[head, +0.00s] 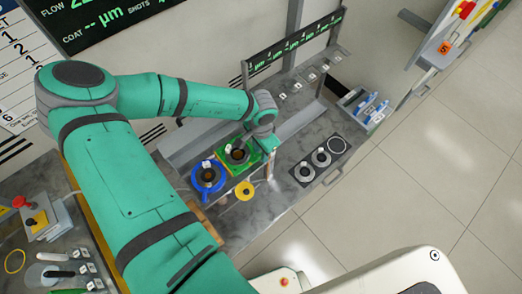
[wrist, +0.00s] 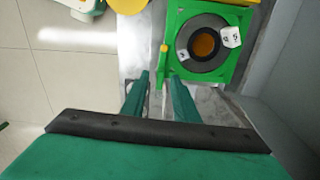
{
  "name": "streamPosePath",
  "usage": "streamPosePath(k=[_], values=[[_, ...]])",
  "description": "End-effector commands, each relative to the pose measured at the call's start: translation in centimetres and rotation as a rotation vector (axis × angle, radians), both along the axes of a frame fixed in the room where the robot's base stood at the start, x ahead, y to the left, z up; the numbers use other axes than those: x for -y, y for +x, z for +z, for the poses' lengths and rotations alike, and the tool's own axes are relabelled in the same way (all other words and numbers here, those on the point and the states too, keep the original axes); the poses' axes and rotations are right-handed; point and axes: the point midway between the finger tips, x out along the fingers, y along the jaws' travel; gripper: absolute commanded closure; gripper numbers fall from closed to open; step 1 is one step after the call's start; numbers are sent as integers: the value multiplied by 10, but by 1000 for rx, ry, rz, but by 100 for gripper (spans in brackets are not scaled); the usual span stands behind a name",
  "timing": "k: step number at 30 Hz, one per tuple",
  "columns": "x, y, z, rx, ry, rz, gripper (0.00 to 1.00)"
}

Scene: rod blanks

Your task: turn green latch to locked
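The green fixture (head: 251,165) is a square block holding a dark grey ring with an orange-brown centre. In the wrist view the green fixture (wrist: 246,72) is at upper right, with a white tag (wrist: 231,37) on its ring. A thin green bar with a yellow tab (wrist: 164,48) runs along the fixture's left edge; it looks like the latch, but I cannot read its setting. In the head view my gripper (head: 267,146) is at the fixture's right side.
A blue round fixture (head: 194,184) stands left of the green one, with a yellow disc (head: 245,191) in front. A dark plate with round grey pieces (head: 320,157) lies to the right. A grey wall (wrist: 285,75) rises close beside the green fixture.

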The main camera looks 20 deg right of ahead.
Motion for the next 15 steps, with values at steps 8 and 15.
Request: streamPosePath(k=[8,15], values=[[-1,0,0,0,0,3,89],[-3,2,0,1,-1,5,100]])
